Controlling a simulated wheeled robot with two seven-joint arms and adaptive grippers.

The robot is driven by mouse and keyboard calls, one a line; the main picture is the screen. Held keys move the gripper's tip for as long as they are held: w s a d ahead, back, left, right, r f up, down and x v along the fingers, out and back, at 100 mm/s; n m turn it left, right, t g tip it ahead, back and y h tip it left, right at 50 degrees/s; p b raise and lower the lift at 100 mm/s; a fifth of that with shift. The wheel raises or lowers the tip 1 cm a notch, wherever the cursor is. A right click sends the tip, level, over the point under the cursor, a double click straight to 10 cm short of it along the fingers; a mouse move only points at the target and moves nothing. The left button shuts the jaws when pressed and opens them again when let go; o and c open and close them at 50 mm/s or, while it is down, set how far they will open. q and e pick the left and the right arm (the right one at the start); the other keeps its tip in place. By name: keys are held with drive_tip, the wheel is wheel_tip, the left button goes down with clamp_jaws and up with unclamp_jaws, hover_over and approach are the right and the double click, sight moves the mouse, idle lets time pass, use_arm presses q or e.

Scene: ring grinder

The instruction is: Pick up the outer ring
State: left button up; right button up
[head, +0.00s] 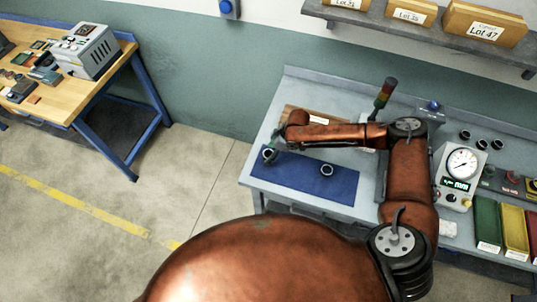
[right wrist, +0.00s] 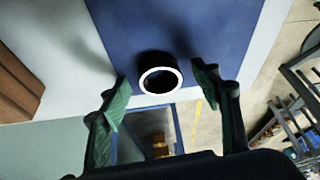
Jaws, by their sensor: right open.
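A dark ring with a bright rim (head: 269,155) stands near the left end of the blue mat (head: 300,180) on the bench. A second, similar ring (head: 327,170) sits further right on the mat. I cannot tell from looks alone which is the outer ring. My right gripper (head: 270,152) is at the left ring and partly covers it in the head view. In the right wrist view, my right gripper (right wrist: 161,80) is open, its green fingers on either side of a ring (right wrist: 160,76), with gaps to both. My left gripper is not in view.
A dial gauge unit (head: 461,163) and coloured bins (head: 513,229) fill the right side. The mat between the two rings is clear.

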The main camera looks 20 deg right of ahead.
drive_tip(key=shift+c, duration=0.7)
drive_tip(key=c, duration=1.2)
drive_tip(key=shift+r, duration=0.15)
